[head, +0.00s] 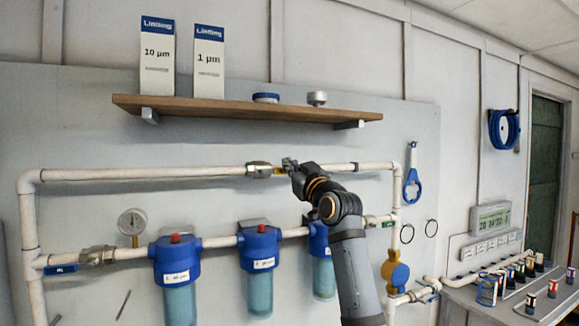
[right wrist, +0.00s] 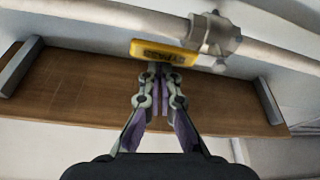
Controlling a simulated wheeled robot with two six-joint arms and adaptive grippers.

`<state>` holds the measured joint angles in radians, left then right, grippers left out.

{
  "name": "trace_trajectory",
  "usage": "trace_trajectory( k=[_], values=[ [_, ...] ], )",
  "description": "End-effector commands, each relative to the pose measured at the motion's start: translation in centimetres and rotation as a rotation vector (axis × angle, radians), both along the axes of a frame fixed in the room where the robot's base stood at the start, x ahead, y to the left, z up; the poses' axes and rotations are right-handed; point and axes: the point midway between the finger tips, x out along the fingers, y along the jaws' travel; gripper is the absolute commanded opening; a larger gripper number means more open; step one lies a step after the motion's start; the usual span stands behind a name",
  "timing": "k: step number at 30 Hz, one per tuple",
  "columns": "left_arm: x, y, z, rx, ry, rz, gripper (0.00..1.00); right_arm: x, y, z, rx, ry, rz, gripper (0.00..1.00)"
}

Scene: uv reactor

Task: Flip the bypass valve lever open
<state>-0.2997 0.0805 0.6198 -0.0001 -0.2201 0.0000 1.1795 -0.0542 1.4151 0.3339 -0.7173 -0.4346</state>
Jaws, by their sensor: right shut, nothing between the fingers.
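The bypass valve (head: 259,170) is a metal body on the upper white pipe, and it also shows in the right wrist view (right wrist: 214,38). Its yellow lever (right wrist: 163,53), with dark lettering, extends from the body roughly along the pipe. In the head view my right gripper (head: 288,163) is just right of the valve and hides most of the lever. In the right wrist view my right gripper (right wrist: 157,70) is shut and empty, its fingertips at the lever's edge. I cannot tell whether they touch it. My left gripper is not in view.
A wooden shelf (head: 220,107) with filter boxes (head: 157,60) juts out above the pipe. Blue filter housings (head: 258,248) and a pressure gauge (head: 132,222) are below it. A blue wrench (head: 412,185) hangs at the right. A side table (head: 545,300) holds small bottles.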

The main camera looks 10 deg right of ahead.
Motion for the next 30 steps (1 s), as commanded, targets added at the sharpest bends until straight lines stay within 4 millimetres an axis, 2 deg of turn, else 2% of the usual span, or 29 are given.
trace_trajectory(
  k=[4, 10, 14, 18, 21, 30],
  values=[
    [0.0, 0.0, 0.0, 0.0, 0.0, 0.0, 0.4, 0.2, 0.0, -0.5, -0.003, 0.01, 0.0, 0.0],
    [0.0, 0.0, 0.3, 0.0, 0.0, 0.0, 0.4, 0.2, 0.0, -0.1, -0.003, 0.011, -0.001, 0.0],
    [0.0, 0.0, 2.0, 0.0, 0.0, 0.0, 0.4, 0.3, 0.0, 1.9, -0.002, 0.007, -0.003, 0.0],
    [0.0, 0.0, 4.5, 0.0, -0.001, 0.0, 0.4, 0.3, 0.0, 4.9, -0.002, 0.002, -0.005, 0.0],
    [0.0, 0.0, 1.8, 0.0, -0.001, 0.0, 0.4, -1.4, -0.4, 2.6, -0.004, 0.0, -0.007, 0.0],
    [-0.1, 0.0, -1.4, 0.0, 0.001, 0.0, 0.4, -6.9, -1.5, 1.0, -0.002, -0.003, -0.007, 0.0]
  ],
)
